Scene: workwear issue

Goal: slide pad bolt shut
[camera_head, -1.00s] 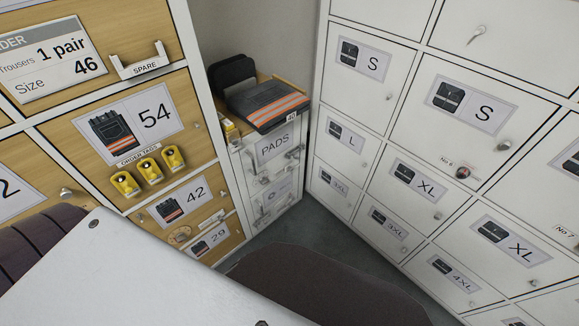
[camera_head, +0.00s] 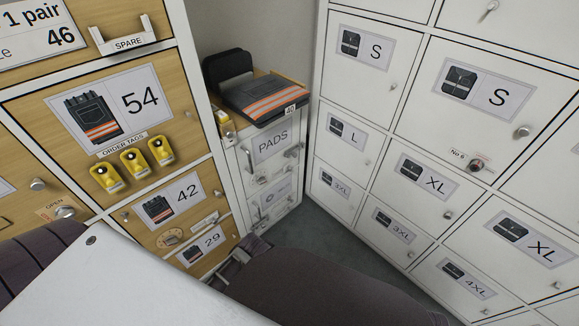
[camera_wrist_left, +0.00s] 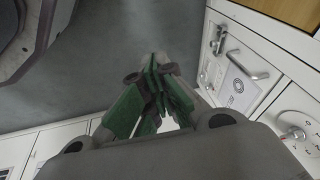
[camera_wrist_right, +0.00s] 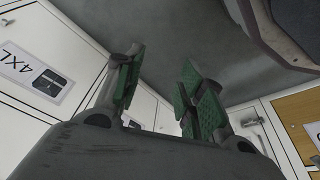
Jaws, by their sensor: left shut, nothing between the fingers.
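The narrow PADS locker (camera_head: 270,142) stands in the corner. The left wrist view shows a door with a round symbol, a bar handle (camera_wrist_left: 248,66) and a bolt-like metal fitting (camera_wrist_left: 219,42). My left gripper (camera_wrist_left: 158,88) is shut and empty, apart from these fittings. My right gripper (camera_wrist_right: 160,85) is open and empty above the floor. Both grippers are mostly hidden in the head view.
Wooden lockers with yellow order tags (camera_head: 133,163) stand left; white lockers (camera_head: 400,150) stand right. Folded trousers with orange bands (camera_head: 268,98) lie on top of the PADS locker. A clear floor strip (camera_head: 335,240) runs between the lockers.

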